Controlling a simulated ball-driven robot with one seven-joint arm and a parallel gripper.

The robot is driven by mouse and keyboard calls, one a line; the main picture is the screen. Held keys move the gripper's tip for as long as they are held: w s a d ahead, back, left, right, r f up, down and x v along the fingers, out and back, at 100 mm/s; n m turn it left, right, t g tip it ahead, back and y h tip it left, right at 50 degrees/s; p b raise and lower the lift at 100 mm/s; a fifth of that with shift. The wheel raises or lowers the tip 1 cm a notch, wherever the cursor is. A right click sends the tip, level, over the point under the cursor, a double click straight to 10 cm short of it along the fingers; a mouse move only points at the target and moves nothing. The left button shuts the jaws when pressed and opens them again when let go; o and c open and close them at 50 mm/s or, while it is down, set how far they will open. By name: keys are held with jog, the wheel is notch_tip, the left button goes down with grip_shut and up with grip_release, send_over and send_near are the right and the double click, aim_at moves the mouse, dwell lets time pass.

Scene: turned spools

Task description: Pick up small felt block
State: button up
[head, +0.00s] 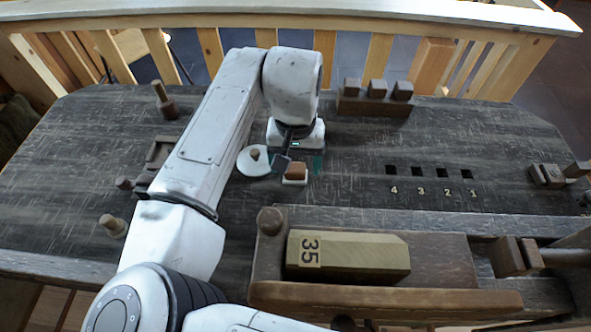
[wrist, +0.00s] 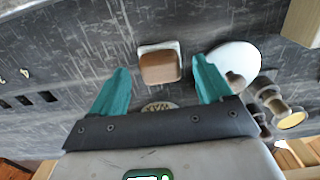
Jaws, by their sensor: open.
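The small felt block (head: 295,174) is a small squarish piece with a brown top and a pale white base. It sits on the dark worktop below my gripper (head: 293,164). In the wrist view the block (wrist: 160,64) lies between and slightly beyond the teal fingertips of my gripper (wrist: 159,74). My gripper is open, with a gap on both sides of the block. It does not appear to touch the block.
A white disc with a brown knob (head: 253,163) stands close left of the block. An oval label marked WAX (wrist: 158,106) shows near the gripper's base. A vise holds a wooden block marked 35 (head: 348,256). Numbered square holes (head: 432,171) lie right, with clear bench between.

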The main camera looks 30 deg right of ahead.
jog(key=shift+f, duration=0.95)
jog(key=c, duration=1)
jog(key=shift+r, duration=0.1)
jog(key=shift+r, duration=0.5)
jog(key=w+d+r, duration=0.9)
jog(key=w+r, duration=0.1)
jog(key=r, duration=0.2)
jog(key=shift+d+b, duration=0.35)
